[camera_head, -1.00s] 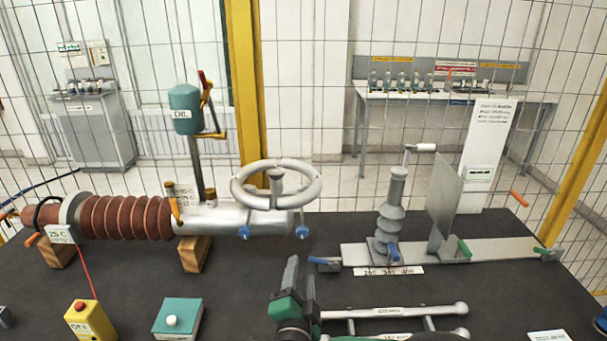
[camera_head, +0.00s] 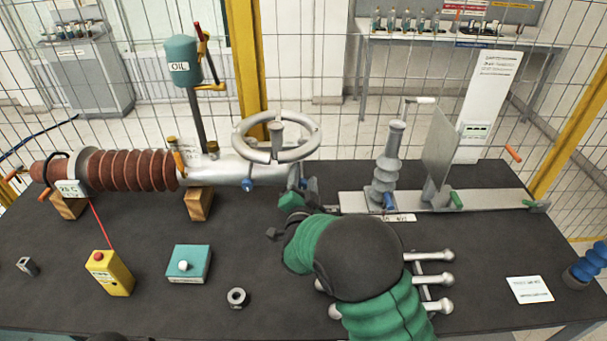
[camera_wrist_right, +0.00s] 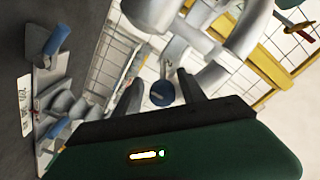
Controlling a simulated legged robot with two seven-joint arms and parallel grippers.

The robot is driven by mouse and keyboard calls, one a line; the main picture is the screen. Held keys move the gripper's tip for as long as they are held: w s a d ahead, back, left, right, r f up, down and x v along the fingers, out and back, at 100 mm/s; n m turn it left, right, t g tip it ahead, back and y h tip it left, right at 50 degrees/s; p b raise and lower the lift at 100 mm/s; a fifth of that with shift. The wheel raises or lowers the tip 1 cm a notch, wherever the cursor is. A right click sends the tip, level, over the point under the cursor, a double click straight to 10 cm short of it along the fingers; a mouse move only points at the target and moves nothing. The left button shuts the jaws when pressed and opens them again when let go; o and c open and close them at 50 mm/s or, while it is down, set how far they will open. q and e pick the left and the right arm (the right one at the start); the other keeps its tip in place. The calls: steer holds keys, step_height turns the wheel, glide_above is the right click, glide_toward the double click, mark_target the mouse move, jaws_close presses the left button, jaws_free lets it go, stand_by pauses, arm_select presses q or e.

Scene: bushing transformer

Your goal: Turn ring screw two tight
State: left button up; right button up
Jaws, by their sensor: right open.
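The silver ring (camera_head: 277,138) is a wheel-like hoop on the end of the grey horizontal tube. One blue ring screw (camera_head: 247,185) hangs below its left side. The other blue ring screw (camera_head: 303,183) is below its right side, partly hidden by my right gripper (camera_head: 299,189). In the right wrist view, a round blue screw head (camera_wrist_right: 162,93) shows between the two dark fingers of my open right gripper (camera_wrist_right: 160,88). A gap to the fingers shows around it, and I cannot tell how far ahead it is. My left gripper is not in view.
A yellow box (camera_head: 110,273), a teal box (camera_head: 188,264) and a metal nut (camera_head: 236,298) lie on the dark table at front left. A grey insulator (camera_head: 387,165) stands on a rail right of my gripper. My right arm covers part of the silver rods (camera_head: 432,280).

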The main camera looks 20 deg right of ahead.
steer(key=shift+w, duration=0.3)
steer(key=shift+w+a, duration=0.1)
steer(key=shift+a, duration=0.05)
jaws_close()
steer(key=shift+f+n+b, duration=0.15)
steer(key=shift+n+b, duration=0.45)
steer(key=shift+n, duration=0.4)
jaws_free()
